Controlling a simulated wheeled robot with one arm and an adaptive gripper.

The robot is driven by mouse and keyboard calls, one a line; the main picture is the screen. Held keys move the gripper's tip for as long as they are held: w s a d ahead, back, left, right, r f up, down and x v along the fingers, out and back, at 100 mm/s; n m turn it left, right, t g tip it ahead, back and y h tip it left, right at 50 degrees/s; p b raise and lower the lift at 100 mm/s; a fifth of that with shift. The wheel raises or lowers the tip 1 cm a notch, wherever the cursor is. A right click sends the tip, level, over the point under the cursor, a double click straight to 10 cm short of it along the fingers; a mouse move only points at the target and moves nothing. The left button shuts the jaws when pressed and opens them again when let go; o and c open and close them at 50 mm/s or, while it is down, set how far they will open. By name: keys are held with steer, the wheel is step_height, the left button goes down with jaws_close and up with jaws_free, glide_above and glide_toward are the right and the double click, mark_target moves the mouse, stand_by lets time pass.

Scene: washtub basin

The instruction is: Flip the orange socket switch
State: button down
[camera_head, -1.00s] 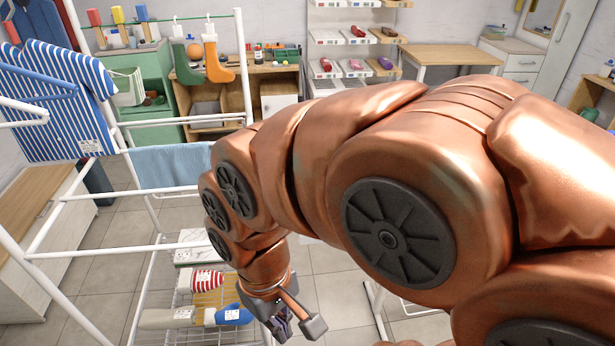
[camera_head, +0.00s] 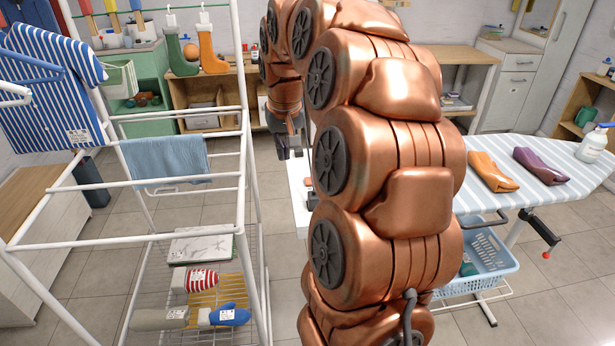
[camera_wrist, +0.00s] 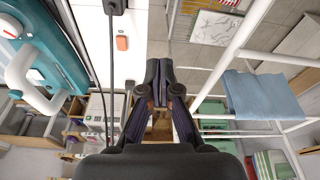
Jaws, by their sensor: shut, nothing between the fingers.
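The orange switch (camera_wrist: 122,43) is a small rounded rectangle on a white panel (camera_wrist: 98,45) in the wrist view, near the top, left of my fingertips. In the head view a small orange spot (camera_head: 308,182) shows on the white board (camera_head: 299,195), partly hidden by my arm. My gripper (camera_wrist: 158,72) is shut and empty, its fingertips to the right of the panel's edge and apart from the switch in the picture. In the head view my gripper (camera_head: 290,155) is above the white board's far end. Whether the fingers touch anything there cannot be told.
A dark cord (camera_wrist: 110,70) runs along the panel beside a teal and white iron (camera_wrist: 45,70). A white drying rack (camera_head: 243,185) stands left of my arm. A striped ironing board (camera_head: 545,180) with two shoe-like items is at right. Tiled floor lies between.

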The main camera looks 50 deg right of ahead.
steer(key=m, duration=0.2)
glide_above(307, 178)
steer(key=s+a, duration=0.2)
steer(key=s, duration=0.1)
steer(key=shift+f+t+h+b, duration=0.1)
steer(key=shift+t+h+b, duration=0.2)
steer(key=shift+h, duration=0.1)
steer(key=p+x, duration=0.1)
steer(key=x, duration=0.3)
steer(key=p+x, duration=0.1)
steer(key=x, duration=0.3)
steer(key=s+p+x, duration=0.1)
steer(key=x, duration=0.3)
steer(key=shift+w+a+f, duration=0.15)
steer(key=shift+a+f, duration=0.1)
steer(key=shift+f, duration=0.8)
steer(key=shift+w+f, duration=0.1)
steer(key=shift+w, duration=0.05)
